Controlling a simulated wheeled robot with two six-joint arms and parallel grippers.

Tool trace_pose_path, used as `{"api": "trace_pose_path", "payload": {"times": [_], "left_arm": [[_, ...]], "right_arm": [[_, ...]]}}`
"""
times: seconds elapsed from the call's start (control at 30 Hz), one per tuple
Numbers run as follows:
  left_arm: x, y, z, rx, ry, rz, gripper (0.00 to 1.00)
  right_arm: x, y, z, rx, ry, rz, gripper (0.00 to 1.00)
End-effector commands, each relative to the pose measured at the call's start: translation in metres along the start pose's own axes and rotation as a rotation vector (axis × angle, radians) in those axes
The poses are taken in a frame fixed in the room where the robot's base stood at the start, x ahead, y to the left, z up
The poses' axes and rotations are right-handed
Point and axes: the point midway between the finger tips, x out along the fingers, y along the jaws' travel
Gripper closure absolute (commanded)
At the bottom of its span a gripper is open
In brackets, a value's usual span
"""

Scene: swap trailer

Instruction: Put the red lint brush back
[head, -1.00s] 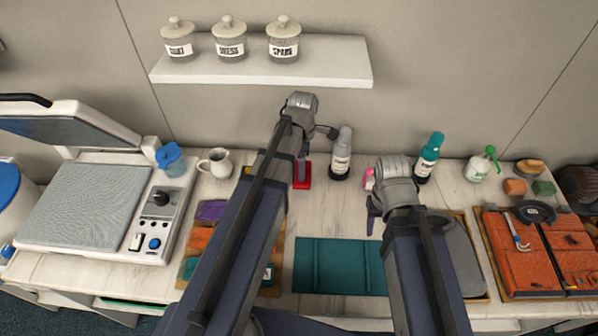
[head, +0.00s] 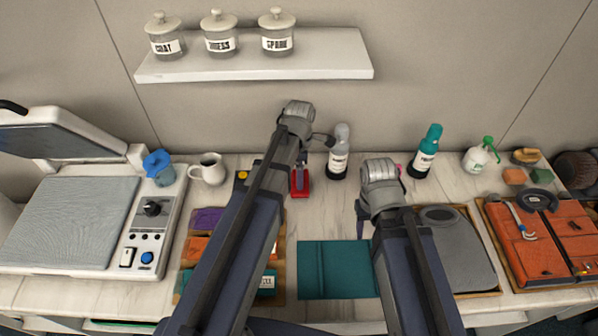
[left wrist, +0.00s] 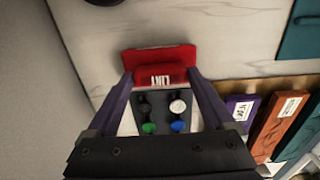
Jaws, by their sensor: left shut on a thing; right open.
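The red lint brush (head: 300,182) is at the back of the counter, partly hidden behind my left arm in the head view. In the left wrist view its red body, lettered LINT (left wrist: 158,56), lies between my fingertips. My left gripper (left wrist: 160,76) is shut on it. I cannot tell whether the brush touches the counter. My right gripper (head: 362,215) is open and empty above the counter, near the right edge of the teal mat (head: 325,270).
A grey bottle (head: 339,155) stands just right of the brush, and a white mug (head: 209,168) to the left. Labelled coloured pieces lie in a wooden tray (left wrist: 270,84). A dark panel with coloured buttons (left wrist: 165,112) shows between my fingers. A shelf (head: 255,62) hangs above.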

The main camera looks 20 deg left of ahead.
Motion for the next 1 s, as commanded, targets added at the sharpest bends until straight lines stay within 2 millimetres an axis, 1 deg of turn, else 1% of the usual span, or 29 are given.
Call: {"api": "trace_pose_path", "payload": {"times": [0.03,0.13,0.4,0.57,0.77,1.0], "left_arm": [[0.001,0.0,0.0,0.0,0.0,0.0,0.11],[0.001,0.0,0.0,0.0,0.0,0.0,0.0],[0.0,0.0,0.0,0.0,0.0,0.0,0.0],[-0.007,0.0,0.0,0.0,0.0,0.0,0.0],[-0.026,0.0,0.0,0.0,0.0,0.0,0.0],[-0.059,0.0,0.0,0.0,0.0,0.0,0.0]], "right_arm": [[0.001,0.0,0.0,0.0,0.0,0.0,0.5],[0.001,0.0,0.0,0.0,0.0,0.0,0.5],[0.0,0.0,0.0,0.0,0.0,0.0,0.5],[-0.007,0.001,0.0,0.0,0.0,0.0,0.5],[-0.026,0.002,0.001,0.0,0.0,0.0,0.5],[-0.059,0.005,0.003,-0.001,0.0,0.0,0.5]]}}
